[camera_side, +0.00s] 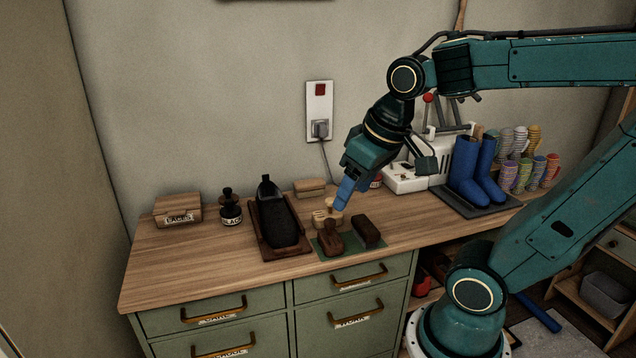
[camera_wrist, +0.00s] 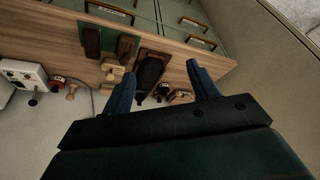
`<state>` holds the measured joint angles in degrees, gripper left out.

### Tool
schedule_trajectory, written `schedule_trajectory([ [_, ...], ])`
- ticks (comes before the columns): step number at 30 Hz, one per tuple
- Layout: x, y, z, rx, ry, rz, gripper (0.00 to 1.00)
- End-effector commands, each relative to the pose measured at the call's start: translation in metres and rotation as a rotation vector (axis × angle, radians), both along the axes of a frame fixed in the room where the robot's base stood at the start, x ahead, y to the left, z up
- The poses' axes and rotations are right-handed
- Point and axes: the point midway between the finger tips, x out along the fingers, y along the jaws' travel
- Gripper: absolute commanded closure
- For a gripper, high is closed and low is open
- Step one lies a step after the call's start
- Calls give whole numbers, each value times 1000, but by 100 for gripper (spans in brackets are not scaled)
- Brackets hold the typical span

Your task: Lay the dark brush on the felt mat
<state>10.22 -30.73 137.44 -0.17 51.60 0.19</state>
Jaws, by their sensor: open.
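The dark brush (camera_side: 366,231), a dark brown block, lies on the right part of the green felt mat (camera_side: 350,251). A redder brown brush with a knobbed handle (camera_side: 330,239) lies on the mat's left part. The wrist view shows the mat (camera_wrist: 104,25), the dark brush (camera_wrist: 92,43) and the redder brush (camera_wrist: 127,48) at the upper left. My gripper (camera_side: 343,194) is above the bench, behind the mat and apart from both brushes. Its blue fingers are spread with nothing between them in the wrist view (camera_wrist: 162,86).
Pale wooden brushes (camera_side: 322,216) stand just behind the mat, below my gripper. A black shoe on a brown tray (camera_side: 262,243), a black bottle (camera_side: 230,208) and a wooden box (camera_side: 178,211) are left. Blue boots (camera_side: 470,170) and a white machine (camera_side: 405,178) are right. The bench's front left is clear.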

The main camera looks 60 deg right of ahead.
Motion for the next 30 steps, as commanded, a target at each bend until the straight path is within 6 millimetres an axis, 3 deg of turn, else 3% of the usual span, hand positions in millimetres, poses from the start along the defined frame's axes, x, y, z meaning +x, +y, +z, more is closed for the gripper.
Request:
schedule_trajectory([
  [3, -16, 19, 3, -8, -51, 80, 40],
  [9, -33, 35, 3, -12, -101, 159, 40],
  [30, -37, 38, 2, -12, -112, 179, 40],
])
